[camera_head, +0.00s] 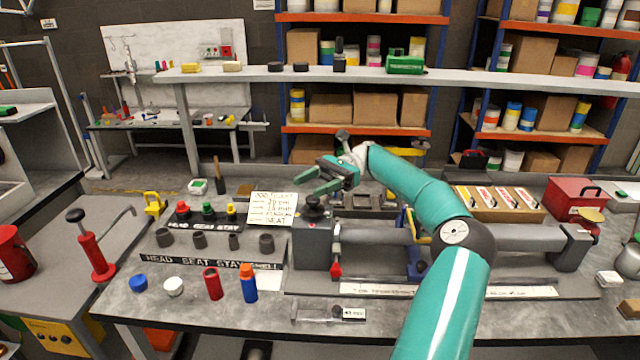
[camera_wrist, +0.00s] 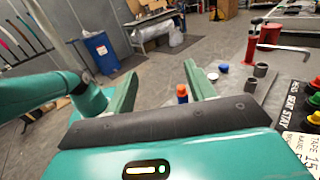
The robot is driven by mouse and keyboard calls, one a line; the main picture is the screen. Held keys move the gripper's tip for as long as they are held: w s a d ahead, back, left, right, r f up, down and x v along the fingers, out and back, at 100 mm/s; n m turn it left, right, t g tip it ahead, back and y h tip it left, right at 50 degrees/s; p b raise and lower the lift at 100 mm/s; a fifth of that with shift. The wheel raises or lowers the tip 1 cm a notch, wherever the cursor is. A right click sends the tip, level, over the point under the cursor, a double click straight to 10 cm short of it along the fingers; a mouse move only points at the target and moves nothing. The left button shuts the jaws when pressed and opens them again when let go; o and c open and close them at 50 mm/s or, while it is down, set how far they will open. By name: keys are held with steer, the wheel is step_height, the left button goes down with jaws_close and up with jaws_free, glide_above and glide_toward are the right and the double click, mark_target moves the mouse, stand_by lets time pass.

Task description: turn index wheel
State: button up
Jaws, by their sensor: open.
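My gripper (camera_head: 305,184) is open and empty in the air, with its green fingers pointing left. It hangs above and slightly behind a grey block (camera_head: 312,245) at the left end of a long bench fixture. A round black knob (camera_head: 314,208) sits on top of this block, just below the fingers and apparently apart from them. A lever with a red tip (camera_head: 336,268) hangs at the block's right side. I cannot tell for sure which part is the index wheel. In the wrist view the open fingers (camera_wrist: 160,85) point out over the floor and bench edge, with nothing between them.
A paper sign (camera_head: 271,209) stands left of the block. Red, green and yellow knobs (camera_head: 208,210) and several dark cups (camera_head: 200,240) are further left. Red and blue bottles (camera_head: 248,284) stand at the front. A raised shelf (camera_head: 260,75) runs behind.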

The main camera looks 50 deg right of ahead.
steer(key=s+a+r, duration=0.7)
steer(key=s, duration=0.2)
steer(key=shift+a+r, duration=0.2)
steer(key=shift+a, duration=0.1)
